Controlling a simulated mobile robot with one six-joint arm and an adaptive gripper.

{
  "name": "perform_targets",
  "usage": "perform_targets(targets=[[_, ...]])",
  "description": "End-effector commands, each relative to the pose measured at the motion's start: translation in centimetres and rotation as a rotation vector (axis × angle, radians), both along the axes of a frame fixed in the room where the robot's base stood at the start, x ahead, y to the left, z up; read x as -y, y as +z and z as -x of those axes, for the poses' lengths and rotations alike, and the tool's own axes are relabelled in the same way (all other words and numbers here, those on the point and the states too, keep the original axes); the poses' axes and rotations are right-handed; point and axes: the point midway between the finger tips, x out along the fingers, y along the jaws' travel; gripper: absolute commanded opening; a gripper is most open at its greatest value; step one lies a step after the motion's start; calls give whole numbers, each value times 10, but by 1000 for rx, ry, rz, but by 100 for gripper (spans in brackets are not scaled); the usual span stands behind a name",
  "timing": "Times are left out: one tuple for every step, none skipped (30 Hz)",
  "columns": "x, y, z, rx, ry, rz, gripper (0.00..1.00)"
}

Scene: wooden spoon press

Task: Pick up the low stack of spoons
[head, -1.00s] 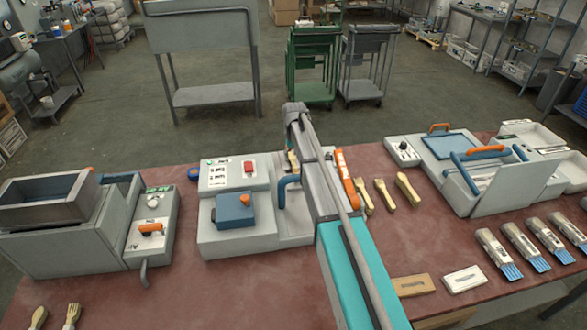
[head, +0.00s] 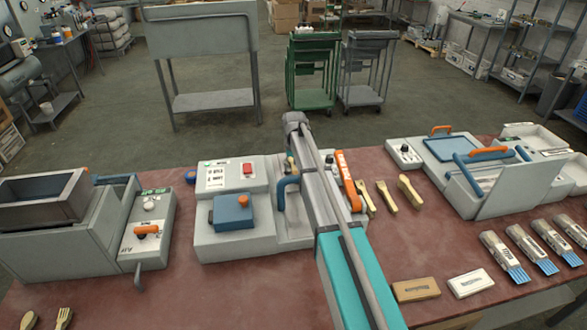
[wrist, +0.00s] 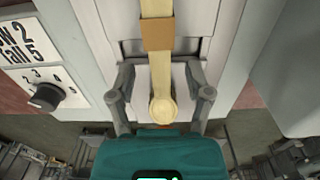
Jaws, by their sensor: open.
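A pale wooden spoon stack with a brown band (wrist: 157,35) lies in the grey press channel in the wrist view. Its rounded end points towards my teal gripper body. My gripper (wrist: 162,92) is open, with one dark finger on each side of the stack and a visible gap on both sides. How many spoons it holds cannot be told. In the head view a small wooden end (head: 291,164) shows in the grey press (head: 240,246) beside a blue handle. My arm hides the rest, and my fingertips are hidden there too.
Loose wooden pieces (head: 387,196) lie right of my arm. A wooden block (head: 416,289) and a white block (head: 470,284) lie nearer. Several blue-tipped packs (head: 504,257) are at right. Machines stand at left (head: 74,249) and right (head: 508,190). A knob panel (wrist: 45,90) is left of my gripper.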

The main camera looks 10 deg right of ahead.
Motion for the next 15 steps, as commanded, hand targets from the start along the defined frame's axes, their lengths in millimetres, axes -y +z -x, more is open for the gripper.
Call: perform_targets(targets=[[0, 0, 0, 0, 0, 0, 65], [0, 0, 0, 0, 0, 0, 65], [0, 0, 0, 0, 0, 0, 65], [0, 0, 0, 0, 0, 0, 65], [0, 0, 0, 0, 0, 0, 65], [0, 0, 0, 0, 0, 0, 59], [0, 0, 0, 0, 0, 0, 54], [0, 0, 0, 0, 0, 0, 48], [0, 0, 0, 0, 0, 0, 41], [0, 0, 0, 0, 0, 0, 35], [0, 0, 0, 0, 0, 0, 30], [0, 0, 0, 0, 0, 0, 22], [0, 0, 0, 0, 0, 0, 17], [0, 0, 0, 0, 0, 0, 11], [0, 0, 0, 0, 0, 0, 4]])
